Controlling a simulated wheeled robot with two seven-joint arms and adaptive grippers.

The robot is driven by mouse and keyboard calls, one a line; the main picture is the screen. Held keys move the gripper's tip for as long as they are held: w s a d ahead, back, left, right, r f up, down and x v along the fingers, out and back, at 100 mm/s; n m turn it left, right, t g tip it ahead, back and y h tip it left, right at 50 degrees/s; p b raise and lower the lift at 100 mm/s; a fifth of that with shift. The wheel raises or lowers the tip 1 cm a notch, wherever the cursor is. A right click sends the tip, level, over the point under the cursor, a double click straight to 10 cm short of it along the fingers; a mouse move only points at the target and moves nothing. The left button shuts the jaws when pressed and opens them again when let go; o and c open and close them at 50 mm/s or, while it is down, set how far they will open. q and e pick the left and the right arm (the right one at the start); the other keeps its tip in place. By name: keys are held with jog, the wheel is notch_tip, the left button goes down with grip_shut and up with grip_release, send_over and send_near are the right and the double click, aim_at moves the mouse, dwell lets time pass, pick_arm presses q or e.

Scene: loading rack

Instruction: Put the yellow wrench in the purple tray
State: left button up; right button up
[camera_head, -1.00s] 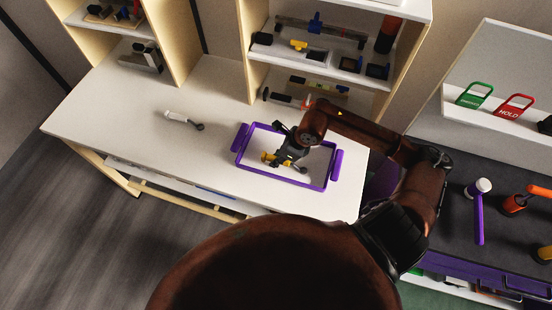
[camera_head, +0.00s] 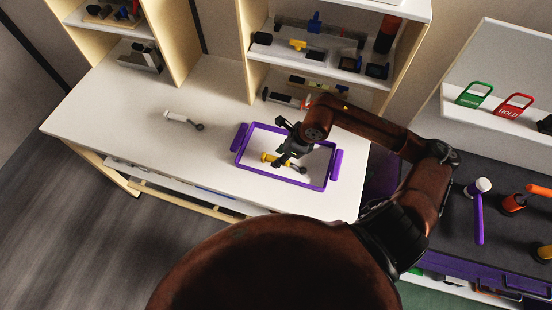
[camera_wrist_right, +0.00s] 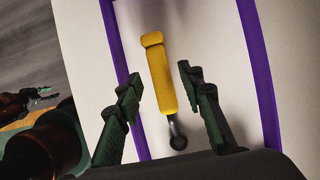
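The yellow wrench (camera_head: 278,161) lies in the purple tray (camera_head: 263,177) on the white table. In the right wrist view the yellow wrench (camera_wrist_right: 159,75) lies on the pale tray floor between the purple side walls, its dark ring end toward me. My right gripper (camera_head: 283,143) is over the tray, above the wrench. In the right wrist view the fingers of my right gripper (camera_wrist_right: 160,85) are spread wide on both sides of the wrench with nothing between them.
A white-handled wrench (camera_head: 183,121) lies on the table left of the tray. Shelves with tools stand behind the table. A dark bench (camera_head: 450,220) with purple, white and orange tools is at the right. The table's left part is mostly clear.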

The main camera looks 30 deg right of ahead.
aim_at(289, 163)
jog(key=v, duration=0.9)
